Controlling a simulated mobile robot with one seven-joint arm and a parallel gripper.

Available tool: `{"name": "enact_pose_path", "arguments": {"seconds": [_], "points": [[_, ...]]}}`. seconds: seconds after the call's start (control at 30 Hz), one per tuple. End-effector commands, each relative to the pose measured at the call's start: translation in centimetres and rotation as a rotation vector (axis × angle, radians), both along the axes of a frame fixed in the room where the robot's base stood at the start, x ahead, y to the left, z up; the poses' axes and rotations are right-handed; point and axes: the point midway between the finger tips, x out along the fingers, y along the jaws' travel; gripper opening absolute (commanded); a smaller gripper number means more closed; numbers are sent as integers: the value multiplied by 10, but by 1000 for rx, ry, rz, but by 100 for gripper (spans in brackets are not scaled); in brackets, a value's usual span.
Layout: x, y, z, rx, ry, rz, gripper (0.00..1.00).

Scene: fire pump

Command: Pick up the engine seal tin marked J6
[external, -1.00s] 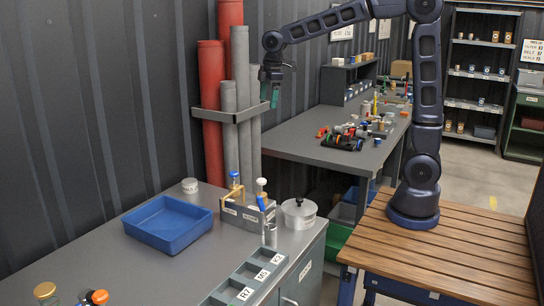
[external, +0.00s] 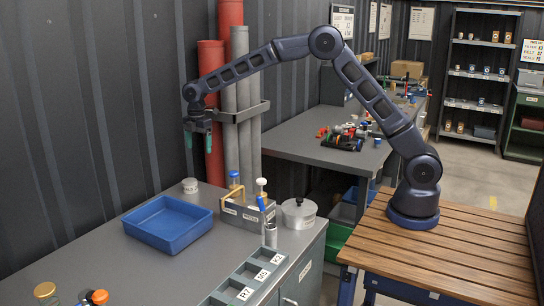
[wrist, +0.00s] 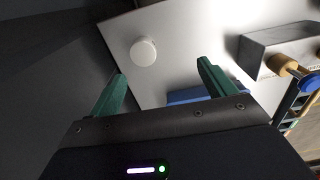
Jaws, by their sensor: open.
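A small white round tin (external: 190,186) stands upright at the back of the grey cabinet top, near the dark wall. Its side carries dark lettering too small to read surely. The wrist view shows its plain pale lid (wrist: 143,51) from above, ahead of the fingertips and nearer the left finger. My gripper (external: 198,143) hangs above the tin, apart from it, with its two green fingers pointing down. The wrist view shows the fingers (wrist: 162,70) spread wide with nothing between them.
A blue tray (external: 165,229) lies just in front of the tin. A grey labelled holder (external: 243,214) with upright tools and a lidded metal pot (external: 300,213) stand to the right. A labelled divided box (external: 248,280) is at the front. Red and grey pipes (external: 211,110) stand behind.

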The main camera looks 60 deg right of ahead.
Motion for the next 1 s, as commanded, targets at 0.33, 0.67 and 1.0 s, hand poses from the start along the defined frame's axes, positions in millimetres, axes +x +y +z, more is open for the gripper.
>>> {"name": "enact_pose_path", "arguments": {"seconds": [0.33,0.67,1.0], "points": [[45,23,-59,-6,1,72,83],[47,23,-89,-7,3,76,83],[47,24,-121,-6,1,76,83]]}}
